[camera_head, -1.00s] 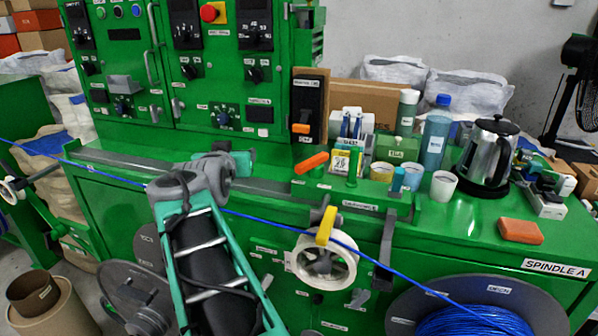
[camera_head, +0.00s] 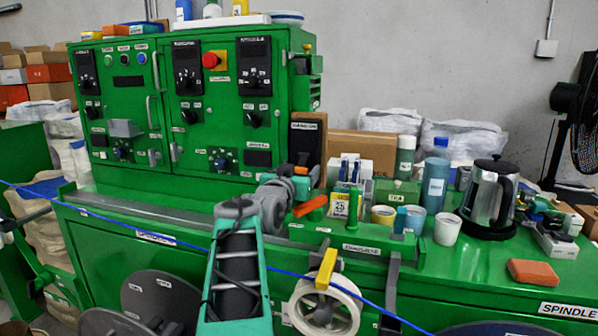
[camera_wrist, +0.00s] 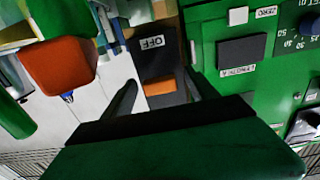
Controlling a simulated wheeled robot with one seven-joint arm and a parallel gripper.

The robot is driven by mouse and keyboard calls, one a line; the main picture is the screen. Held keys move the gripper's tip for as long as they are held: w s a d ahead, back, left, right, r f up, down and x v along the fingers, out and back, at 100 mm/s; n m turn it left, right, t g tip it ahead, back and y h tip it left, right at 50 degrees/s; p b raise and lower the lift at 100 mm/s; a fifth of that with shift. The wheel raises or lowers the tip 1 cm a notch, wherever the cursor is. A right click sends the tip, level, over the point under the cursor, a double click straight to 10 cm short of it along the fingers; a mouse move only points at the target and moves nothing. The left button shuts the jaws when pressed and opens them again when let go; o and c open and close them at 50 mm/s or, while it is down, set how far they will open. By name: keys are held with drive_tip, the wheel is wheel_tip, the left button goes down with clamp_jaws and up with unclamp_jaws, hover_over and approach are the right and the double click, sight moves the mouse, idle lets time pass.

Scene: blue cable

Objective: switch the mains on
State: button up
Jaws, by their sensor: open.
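The mains switch is a tall black box (camera_head: 307,133) on the right side of the green cabinet. In the wrist view the switch's black face (camera_wrist: 155,62) shows a white "OFF" label (camera_wrist: 152,42) and an orange lever (camera_wrist: 158,87). The lever lies between the two dark fingers of my gripper (camera_wrist: 163,82), which are open and apart. I cannot tell how near the fingertips are to the lever in depth.
An orange-handled tool (camera_head: 311,205) lies just below my gripper. Cups, a blue bottle (camera_head: 434,185) and a kettle (camera_head: 487,200) stand to the right on the bench. The green cabinet front (camera_head: 215,105) is close on the left.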

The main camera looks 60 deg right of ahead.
sight(302, 161)
drive_tip(key=c, duration=1.4)
drive_tip(key=shift+o, duration=0.2)
